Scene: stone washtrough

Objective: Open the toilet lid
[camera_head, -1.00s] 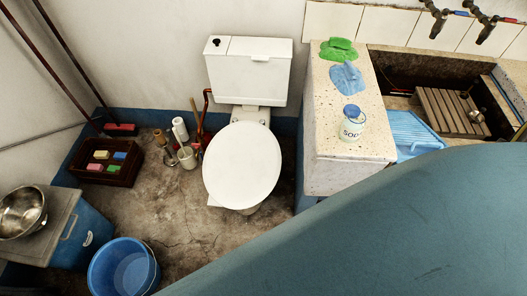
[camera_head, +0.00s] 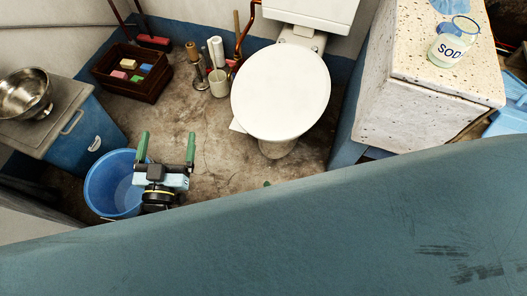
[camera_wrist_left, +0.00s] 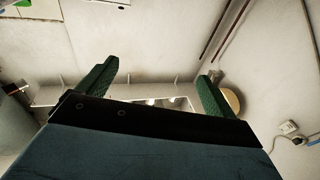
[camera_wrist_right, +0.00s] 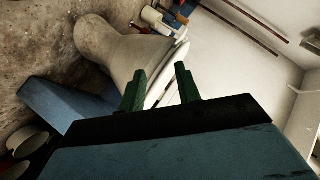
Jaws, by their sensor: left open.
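The toilet lid (camera_head: 281,92) is a white oval lying shut on the bowl, below the cistern (camera_head: 312,8). In the right wrist view the toilet's pedestal (camera_wrist_right: 112,48) and the lid's rim (camera_wrist_right: 178,52) show sideways, just beyond the fingers. My left gripper (camera_head: 165,148) has green fingers spread wide, empty, over the blue bucket's right side, left of the toilet. The left wrist view shows its fingers (camera_wrist_left: 158,82) apart, facing walls. My right gripper (camera_wrist_right: 160,88) has its fingers apart with nothing clearly between them; in the head view only a green tip shows below the toilet.
A blue bucket (camera_head: 108,184) stands at lower left, near a blue cooler (camera_head: 92,135) with a metal bowl (camera_head: 24,93). A dark crate (camera_head: 131,73) and brushes stand behind. A stone counter (camera_head: 430,110) with a soda jar (camera_head: 454,42) borders the toilet's right.

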